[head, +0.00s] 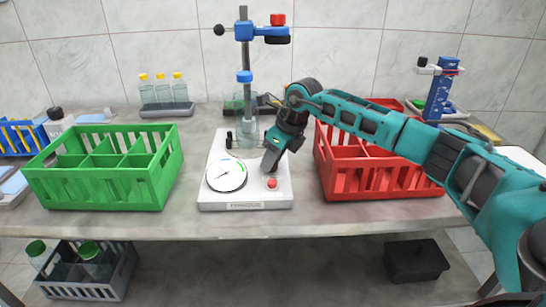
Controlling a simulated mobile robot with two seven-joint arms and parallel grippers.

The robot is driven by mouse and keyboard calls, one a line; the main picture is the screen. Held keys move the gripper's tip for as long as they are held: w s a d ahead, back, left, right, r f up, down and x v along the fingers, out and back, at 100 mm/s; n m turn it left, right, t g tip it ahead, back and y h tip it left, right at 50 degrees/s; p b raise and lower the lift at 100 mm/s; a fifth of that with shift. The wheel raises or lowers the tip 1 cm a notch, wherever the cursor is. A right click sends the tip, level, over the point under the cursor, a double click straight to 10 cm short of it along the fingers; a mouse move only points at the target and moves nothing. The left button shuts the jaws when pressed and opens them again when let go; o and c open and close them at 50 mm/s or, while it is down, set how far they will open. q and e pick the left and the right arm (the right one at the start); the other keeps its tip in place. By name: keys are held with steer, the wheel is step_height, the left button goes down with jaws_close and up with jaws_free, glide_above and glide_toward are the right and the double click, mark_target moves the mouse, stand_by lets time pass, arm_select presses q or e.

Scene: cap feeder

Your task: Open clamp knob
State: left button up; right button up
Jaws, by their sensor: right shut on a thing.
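A white cap tester (245,199) with a round dial (226,174) stands on the grey bench in the middle. My right gripper (270,163) reaches in from the right, pointing down over the right part of the tester, just behind the red button (272,183). It is shut on the clamp knob, which its fingers mostly hide. Small black parts (229,139) of the clamp show left of the bottle. My left gripper is out of view.
A green crate (110,190) stands left of the tester and a red crate (375,185) right, under my right arm. The metal post (244,52) carries a blue head (262,33) with a red knob. Capped bottles (163,90) stand behind.

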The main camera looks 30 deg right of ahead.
steer(key=o, duration=1)
steer(key=shift+o, duration=0.2)
arm_select(q)
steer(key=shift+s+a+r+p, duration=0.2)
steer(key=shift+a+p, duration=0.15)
steer(key=shift+p, duration=0.4)
arm_select(e)
steer(key=v, duration=1.3)
steer(key=shift+w, duration=0.1)
